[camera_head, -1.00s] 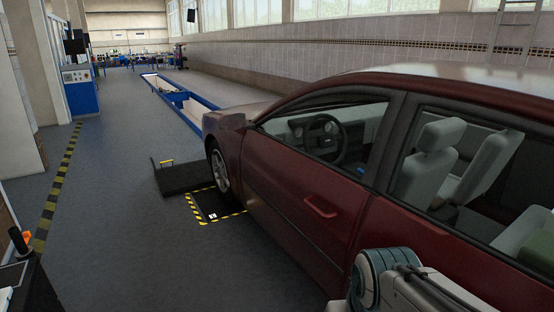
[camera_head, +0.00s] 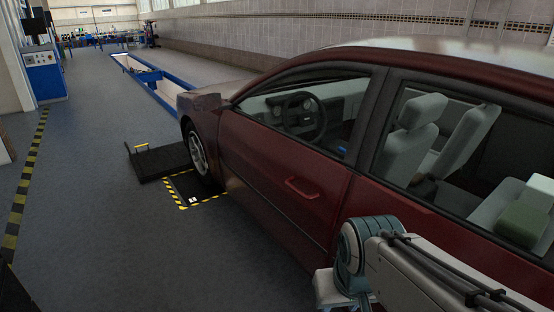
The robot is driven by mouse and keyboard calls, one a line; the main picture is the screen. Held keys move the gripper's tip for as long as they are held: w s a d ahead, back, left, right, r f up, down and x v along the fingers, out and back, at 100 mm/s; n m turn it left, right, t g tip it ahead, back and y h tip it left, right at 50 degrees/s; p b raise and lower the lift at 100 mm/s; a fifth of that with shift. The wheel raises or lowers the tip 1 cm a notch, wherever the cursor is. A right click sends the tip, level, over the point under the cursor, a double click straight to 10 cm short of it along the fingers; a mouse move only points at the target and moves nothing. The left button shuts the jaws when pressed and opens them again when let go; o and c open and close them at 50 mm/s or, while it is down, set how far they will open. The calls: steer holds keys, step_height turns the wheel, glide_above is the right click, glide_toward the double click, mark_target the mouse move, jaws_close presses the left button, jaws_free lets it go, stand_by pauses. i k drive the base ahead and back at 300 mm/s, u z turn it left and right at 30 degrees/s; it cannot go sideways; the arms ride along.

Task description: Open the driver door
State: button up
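The dark red car fills the right half of the head view, its front pointing away from me. Its driver door (camera_head: 265,185) is shut, flush with the body. The red door handle (camera_head: 301,188) is near the door's rear edge. The window glass shows a steering wheel (camera_head: 301,114) inside. Part of my arm shows at the lower right, beside the rear door and apart from the handle by some distance. My gripper's fingers cannot be made out at the bottom edge.
A black ramp (camera_head: 158,162) and a yellow-black striped floor plate (camera_head: 195,188) lie by the front wheel (camera_head: 196,148). A blue-edged pit (camera_head: 155,84) runs ahead. A blue cabinet (camera_head: 43,75) stands at far left.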

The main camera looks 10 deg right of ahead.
mark_target(297, 189)
steer(key=u, duration=0.2)
steer(key=i, duration=1.1)
steer(key=z, duration=0.4)
